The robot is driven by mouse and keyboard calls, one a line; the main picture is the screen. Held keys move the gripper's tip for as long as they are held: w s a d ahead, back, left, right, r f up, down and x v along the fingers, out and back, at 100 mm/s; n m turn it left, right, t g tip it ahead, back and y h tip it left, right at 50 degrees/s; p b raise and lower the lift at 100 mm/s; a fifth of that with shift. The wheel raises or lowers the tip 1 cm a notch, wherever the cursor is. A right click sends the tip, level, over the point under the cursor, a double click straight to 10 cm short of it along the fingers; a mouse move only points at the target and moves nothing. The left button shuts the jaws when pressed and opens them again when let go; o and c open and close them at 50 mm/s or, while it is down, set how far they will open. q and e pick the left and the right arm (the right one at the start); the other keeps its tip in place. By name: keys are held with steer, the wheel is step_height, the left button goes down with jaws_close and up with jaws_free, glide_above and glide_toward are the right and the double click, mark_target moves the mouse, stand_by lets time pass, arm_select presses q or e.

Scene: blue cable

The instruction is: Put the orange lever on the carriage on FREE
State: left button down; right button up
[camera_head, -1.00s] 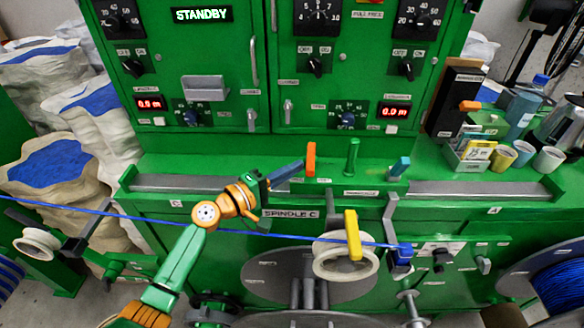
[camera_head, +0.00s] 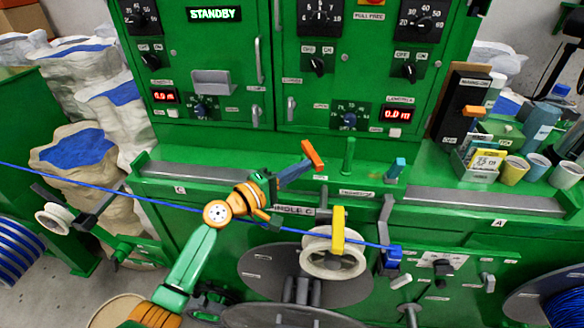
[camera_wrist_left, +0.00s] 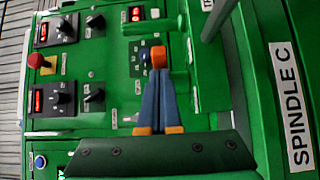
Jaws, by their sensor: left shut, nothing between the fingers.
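The orange lever (camera_head: 312,154) stands at the rail in front of the machine, its top leaning left in the head view. My left gripper (camera_head: 303,167) is shut and empty, its blue-grey fingers at the lever's left side. In the left wrist view the shut fingertips (camera_wrist_left: 159,70) meet or nearly meet the orange lever (camera_wrist_left: 158,55); contact is not certain. The FREE marking is not readable, and the lever's base is hard to make out. My right gripper is not in view.
A green post (camera_head: 348,155) and a teal knob (camera_head: 396,168) stand right of the lever. Cups and boxes sit at right.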

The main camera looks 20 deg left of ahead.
arm_select(q)
steer(key=shift+d, duration=0.25)
stand_by(0.7)
